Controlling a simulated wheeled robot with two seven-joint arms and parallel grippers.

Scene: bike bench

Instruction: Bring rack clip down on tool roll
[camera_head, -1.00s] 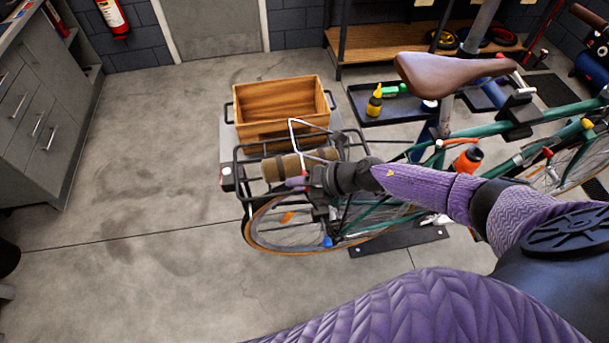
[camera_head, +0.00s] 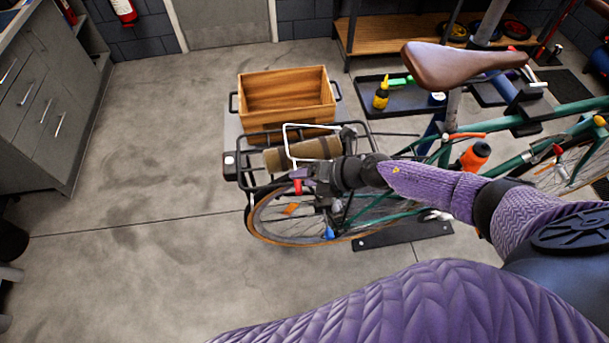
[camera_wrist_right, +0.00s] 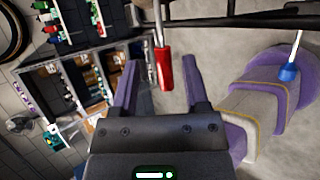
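The rack clip (camera_head: 286,140) is a pale wire loop with a red grip (camera_head: 298,186). In the head view it lies across the tool roll (camera_head: 277,161), a tan-brown roll on the black rear rack of the green bike. Whether the wire presses on the roll, I cannot tell. My right gripper (camera_head: 302,180) is at the near side of the rack, beside the red grip. In the right wrist view the red grip (camera_wrist_right: 164,70) stands between my two purple fingers (camera_wrist_right: 163,80), with gaps on both sides. That gripper is open. My left gripper is out of view.
A wooden crate (camera_head: 287,122) stands behind the rack. A dark tray (camera_head: 405,106) with a yellow bottle (camera_head: 381,97) lies behind the bike. The brown saddle (camera_head: 465,65) and an orange bottle (camera_head: 475,157) are to the right.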

